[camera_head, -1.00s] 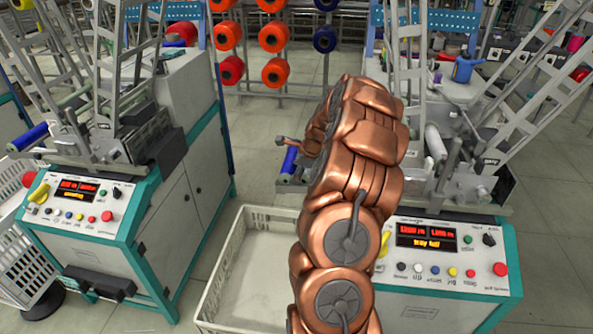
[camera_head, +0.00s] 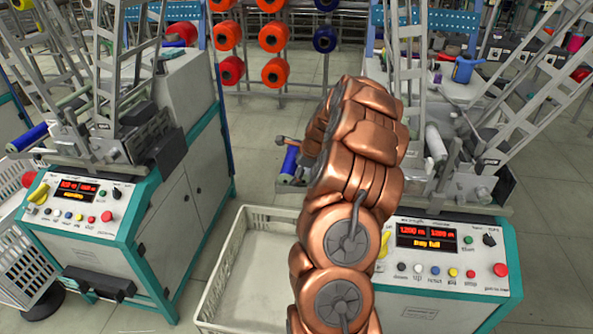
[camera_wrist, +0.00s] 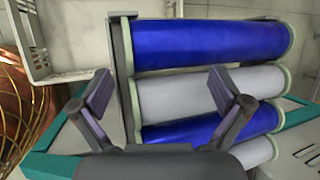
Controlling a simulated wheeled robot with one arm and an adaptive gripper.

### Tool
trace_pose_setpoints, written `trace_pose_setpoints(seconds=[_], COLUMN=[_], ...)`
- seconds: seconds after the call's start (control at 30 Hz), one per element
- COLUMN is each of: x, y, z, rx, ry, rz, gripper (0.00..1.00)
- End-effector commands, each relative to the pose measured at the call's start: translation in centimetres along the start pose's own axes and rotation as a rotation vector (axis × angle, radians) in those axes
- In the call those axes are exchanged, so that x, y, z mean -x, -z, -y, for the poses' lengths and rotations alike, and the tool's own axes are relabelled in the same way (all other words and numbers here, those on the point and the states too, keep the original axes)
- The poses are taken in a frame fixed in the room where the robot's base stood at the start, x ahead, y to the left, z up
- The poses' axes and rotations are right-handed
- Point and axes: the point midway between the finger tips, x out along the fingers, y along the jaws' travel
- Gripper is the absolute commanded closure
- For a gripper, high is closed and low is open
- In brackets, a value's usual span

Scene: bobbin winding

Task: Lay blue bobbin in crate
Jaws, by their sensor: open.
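In the wrist view, a blue bobbin (camera_wrist: 210,43) lies farthest up in a row of bobbins on a holder. Below it come a white bobbin (camera_wrist: 175,93), a second blue bobbin (camera_wrist: 185,131) and another white one, partly hidden. My gripper (camera_wrist: 160,92) is open and empty, its two fingers apart over the row, with the white and second blue bobbins showing between and behind them. In the head view, one blue bobbin (camera_head: 290,160) shows beside my arm, which hides the gripper. The pale crate (camera_head: 232,262) stands on the floor left of my arm; its inside looks empty.
The right winding machine (camera_head: 450,270) stands beside the crate, its panel lit. Another machine (camera_head: 150,215) stands left, with a blue bobbin (camera_head: 27,137) on it. A second crate (camera_head: 25,270) is at the far left. A rack of orange spools (camera_head: 274,37) stands behind.

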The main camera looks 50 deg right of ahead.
Motion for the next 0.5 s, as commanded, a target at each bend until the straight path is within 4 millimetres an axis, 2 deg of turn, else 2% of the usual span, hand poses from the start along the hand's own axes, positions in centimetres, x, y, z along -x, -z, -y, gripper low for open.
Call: trace_pose_setpoints(seconds=[0.27, 0.5], x=[1.3, 4.3], y=[0.0, 0.0], z=[0.0, 0.1], rx=[0.001, 0.001], ry=[0.0, 0.005], rz=[0.0, 0.001], gripper=[0.0, 0.0])
